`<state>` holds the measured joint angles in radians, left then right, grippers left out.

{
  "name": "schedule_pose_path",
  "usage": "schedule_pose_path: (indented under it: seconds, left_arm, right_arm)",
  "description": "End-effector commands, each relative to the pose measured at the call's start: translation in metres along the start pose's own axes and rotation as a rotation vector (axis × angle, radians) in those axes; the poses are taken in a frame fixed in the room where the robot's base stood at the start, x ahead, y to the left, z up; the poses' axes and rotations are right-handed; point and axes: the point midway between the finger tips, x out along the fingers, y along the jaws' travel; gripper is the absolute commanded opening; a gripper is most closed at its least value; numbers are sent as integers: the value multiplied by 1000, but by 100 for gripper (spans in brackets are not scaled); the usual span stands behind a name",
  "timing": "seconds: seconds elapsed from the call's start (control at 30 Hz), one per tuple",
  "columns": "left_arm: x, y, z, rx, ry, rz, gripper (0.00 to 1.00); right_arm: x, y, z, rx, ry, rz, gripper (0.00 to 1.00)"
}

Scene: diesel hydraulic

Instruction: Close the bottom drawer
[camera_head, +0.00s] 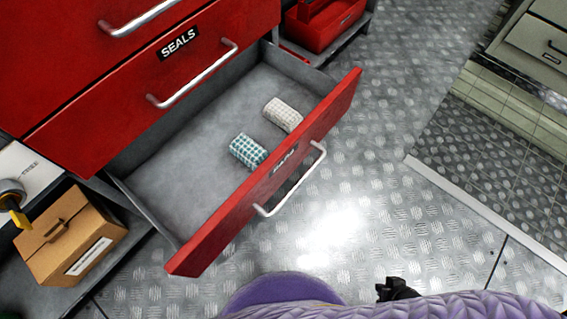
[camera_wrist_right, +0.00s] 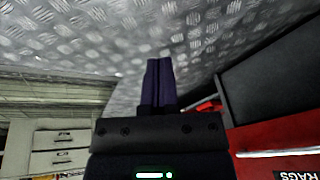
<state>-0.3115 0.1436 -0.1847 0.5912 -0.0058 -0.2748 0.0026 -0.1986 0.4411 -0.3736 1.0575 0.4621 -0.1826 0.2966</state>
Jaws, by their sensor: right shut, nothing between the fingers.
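The bottom drawer (camera_head: 185,175) of the red cabinet stands open in the head view, its grey inside showing. Its red front (camera_head: 225,228) has a silver handle (camera_head: 300,185) and a small label. A teal checked rag roll (camera_head: 248,151) and a cream one (camera_head: 283,114) lie inside. In the right wrist view the red front (camera_wrist_right: 255,140) with its handle and RAGS label is at the lower right. My right gripper (camera_wrist_right: 160,65) is shut and empty, apart from the drawer. In the head view only a dark part of it (camera_head: 397,290) shows at the bottom edge. My left gripper is not in view.
The closed SEALS drawer (camera_head: 130,105) is above. A cardboard box (camera_head: 72,235) stands at left. A red toolbox (camera_head: 325,22) sits on a low shelf behind. Patterned metal floor (camera_head: 390,150) is clear in front. Light cabinets (camera_head: 530,40) stand at upper right.

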Motion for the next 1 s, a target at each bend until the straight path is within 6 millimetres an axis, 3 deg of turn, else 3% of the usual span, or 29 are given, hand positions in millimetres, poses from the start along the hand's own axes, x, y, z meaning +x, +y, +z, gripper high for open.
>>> schedule_pose_path:
  seconds: [0.03,0.1,0.13,0.2,0.33,0.47,0.9,1.0]
  left_arm:
    - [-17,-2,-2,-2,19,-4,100]
    - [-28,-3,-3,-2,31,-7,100]
    - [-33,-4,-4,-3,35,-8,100]
    - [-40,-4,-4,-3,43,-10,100]
    - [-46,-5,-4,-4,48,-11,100]
    - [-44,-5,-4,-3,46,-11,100]
    - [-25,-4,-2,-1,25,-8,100]
    - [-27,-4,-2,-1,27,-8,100]
  right_arm:
    - [-28,-22,-72,88,137,-116,0]
    - [-72,-67,-144,257,241,-335,0]
    - [-94,-86,-165,326,253,-430,0]
    - [-141,-123,-194,468,227,-619,0]
    - [-190,-159,-207,629,127,-794,0]
    - [-191,-170,-210,669,99,-825,0]
    - [-123,-228,-239,667,100,-821,0]
    - [-121,-243,-250,665,103,-824,0]
